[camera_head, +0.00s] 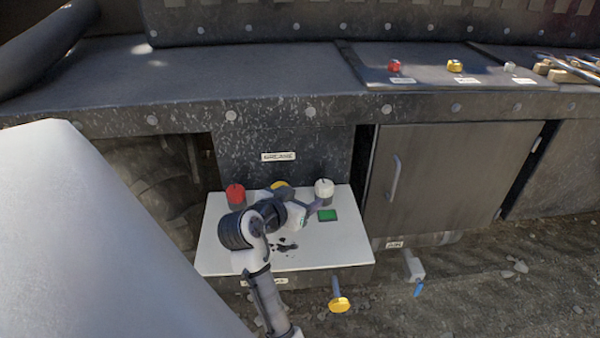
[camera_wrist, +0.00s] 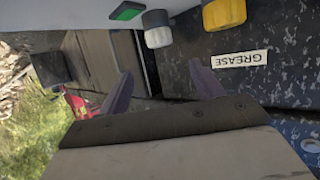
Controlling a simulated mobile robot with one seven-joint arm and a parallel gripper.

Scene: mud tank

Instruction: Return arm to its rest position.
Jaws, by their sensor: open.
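My arm reaches over a white shelf (camera_head: 350,250) that juts out below the bench. My gripper (camera_head: 315,204) is low over the shelf near a white canister (camera_head: 324,188). In the wrist view my gripper (camera_wrist: 160,67) has its two purple fingers spread wide, with nothing between them. The white canister (camera_wrist: 156,30) and a yellow-topped canister (camera_wrist: 223,13) show beyond the fingers, apart from them. In the head view my wrist partly hides the yellow-topped one (camera_head: 280,185).
A red-topped canister (camera_head: 236,194) and a green block (camera_head: 327,215) are on the shelf. A closed cabinet (camera_head: 450,180) stands to the right. A yellow-ended tool (camera_head: 339,304) shows in front of the shelf. Red, yellow and white knobs line the bench top (camera_head: 230,75).

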